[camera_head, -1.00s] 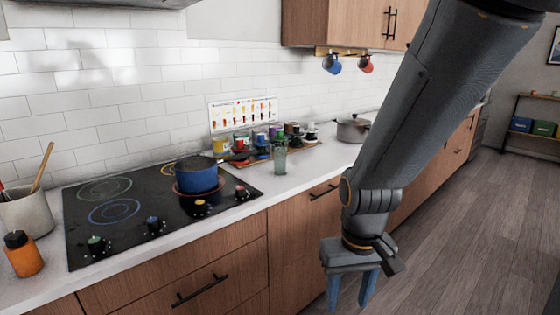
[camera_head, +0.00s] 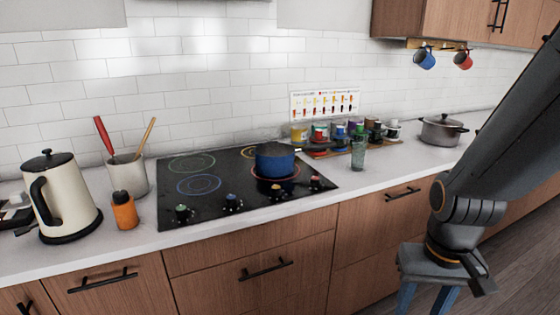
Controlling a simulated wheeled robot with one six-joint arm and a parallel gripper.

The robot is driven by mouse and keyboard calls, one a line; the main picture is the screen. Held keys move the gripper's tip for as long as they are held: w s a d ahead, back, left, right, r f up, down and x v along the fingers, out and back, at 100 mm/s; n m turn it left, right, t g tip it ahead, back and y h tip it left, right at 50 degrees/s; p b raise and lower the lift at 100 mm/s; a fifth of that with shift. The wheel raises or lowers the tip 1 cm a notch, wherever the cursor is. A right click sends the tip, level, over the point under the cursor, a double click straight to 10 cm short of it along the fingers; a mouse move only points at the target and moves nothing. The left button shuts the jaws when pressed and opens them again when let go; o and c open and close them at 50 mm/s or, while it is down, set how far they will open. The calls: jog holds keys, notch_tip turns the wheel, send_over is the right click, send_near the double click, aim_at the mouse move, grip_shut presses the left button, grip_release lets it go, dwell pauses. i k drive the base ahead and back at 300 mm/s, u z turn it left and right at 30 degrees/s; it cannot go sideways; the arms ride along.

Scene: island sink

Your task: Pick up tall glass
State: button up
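The tall glass (camera_head: 359,154) is a clear, greenish tumbler standing upright on the white counter. It is right of the stove, in front of the row of small jars. My gripper (camera_head: 427,303) hangs at the lower right, in front of the cabinets and below the counter top, well apart from the glass. Its two blue fingers point down and are spread apart with nothing seen between them. The fingertips run past the bottom edge of the view.
A blue pot (camera_head: 275,162) sits on the black cooktop (camera_head: 215,200), left of the glass. Small jars (camera_head: 320,134) stand behind the glass. A grey pot (camera_head: 440,131) is to the right. A kettle (camera_head: 62,195), utensil crock (camera_head: 128,176) and orange bottle (camera_head: 124,212) are at left.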

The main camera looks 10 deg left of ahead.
aim_at(359, 145)
jog(key=u, duration=1.05)
jog(key=i, duration=0.6)
jog(key=z, duration=1.15)
jog(key=i, duration=0.45)
jog(key=u, duration=0.05)
